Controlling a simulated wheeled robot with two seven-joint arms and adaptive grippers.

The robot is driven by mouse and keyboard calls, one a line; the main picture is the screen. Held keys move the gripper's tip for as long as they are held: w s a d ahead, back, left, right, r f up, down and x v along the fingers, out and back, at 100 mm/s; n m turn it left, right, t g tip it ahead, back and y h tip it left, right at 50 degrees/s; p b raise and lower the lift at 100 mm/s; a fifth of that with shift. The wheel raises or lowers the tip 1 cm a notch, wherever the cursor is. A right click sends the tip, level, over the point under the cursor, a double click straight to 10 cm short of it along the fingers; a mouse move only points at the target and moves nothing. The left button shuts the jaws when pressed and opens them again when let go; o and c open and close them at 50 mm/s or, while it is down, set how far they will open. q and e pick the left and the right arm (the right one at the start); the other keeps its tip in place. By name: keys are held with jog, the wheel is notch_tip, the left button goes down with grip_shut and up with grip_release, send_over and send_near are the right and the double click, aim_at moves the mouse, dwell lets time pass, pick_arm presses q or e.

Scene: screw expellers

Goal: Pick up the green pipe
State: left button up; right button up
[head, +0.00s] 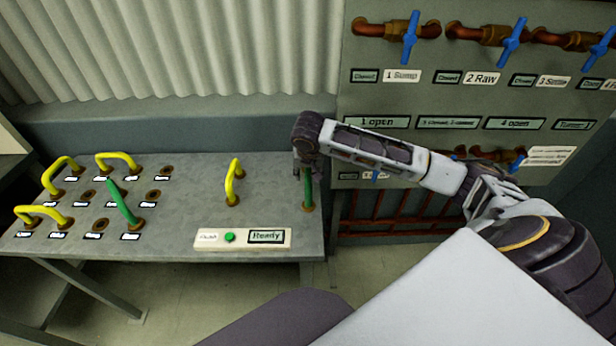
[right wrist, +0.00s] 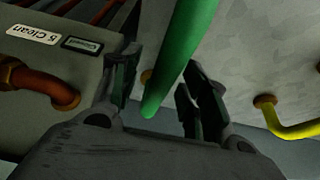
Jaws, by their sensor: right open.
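A green pipe (head: 308,188) stands upright at the right end of the grey table (head: 185,240), its lower end at a brown-ringed hole. My right gripper (head: 304,168) is over its upper part, pointing down and partly hiding it. In the right wrist view the green pipe (right wrist: 182,55) runs between the two spread fingers of my open right gripper (right wrist: 158,95), with a gap to each finger visible. A second green pipe (head: 121,204) leans among the holes on the left of the table. My left gripper is out of view.
Several yellow pipes (head: 118,157) arch from holes on the left, and one yellow pipe (head: 234,180) stands mid-table. A panel with a green button (head: 230,237) and "Ready" display lies at the front edge. A valve cabinet (head: 385,95) with blue handles stands close behind on the right.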

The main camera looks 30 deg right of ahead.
jog(key=shift+f+p, duration=0.2)
jog(key=shift+p, duration=0.3)
dwell(0.9)
grip_shut()
